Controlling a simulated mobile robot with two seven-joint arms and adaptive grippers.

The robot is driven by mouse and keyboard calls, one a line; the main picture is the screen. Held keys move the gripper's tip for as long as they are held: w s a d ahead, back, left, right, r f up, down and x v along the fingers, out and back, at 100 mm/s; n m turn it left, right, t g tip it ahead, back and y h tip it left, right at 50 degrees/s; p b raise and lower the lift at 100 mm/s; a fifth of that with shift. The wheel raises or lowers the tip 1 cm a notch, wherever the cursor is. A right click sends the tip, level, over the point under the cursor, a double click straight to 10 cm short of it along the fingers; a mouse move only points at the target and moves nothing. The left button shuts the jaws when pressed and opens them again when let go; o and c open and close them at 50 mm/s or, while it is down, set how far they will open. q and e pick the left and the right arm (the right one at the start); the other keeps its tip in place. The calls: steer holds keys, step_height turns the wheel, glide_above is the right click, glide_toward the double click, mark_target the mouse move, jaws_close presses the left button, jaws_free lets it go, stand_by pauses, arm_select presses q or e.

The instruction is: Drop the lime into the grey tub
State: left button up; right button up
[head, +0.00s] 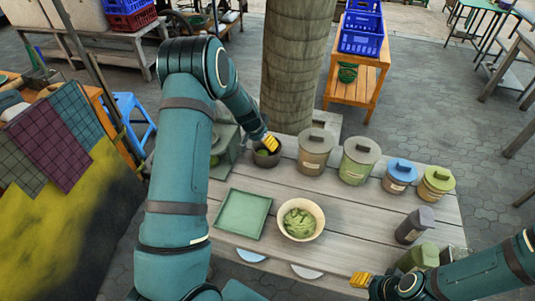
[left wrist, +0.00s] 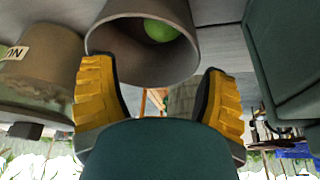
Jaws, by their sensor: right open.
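The lime (left wrist: 160,31) lies inside a dark grey-brown round tub (left wrist: 118,42), against its inner wall.
Lidded canisters (head: 315,152) stand right of the tub, and a green box (head: 224,150) stands left of it. A green tray (head: 242,214) and a cream bowl (head: 301,219) with green contents are in front.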

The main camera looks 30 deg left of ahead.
arm_select(q)
steer(key=v, duration=1.2)
stand_by(0.3)
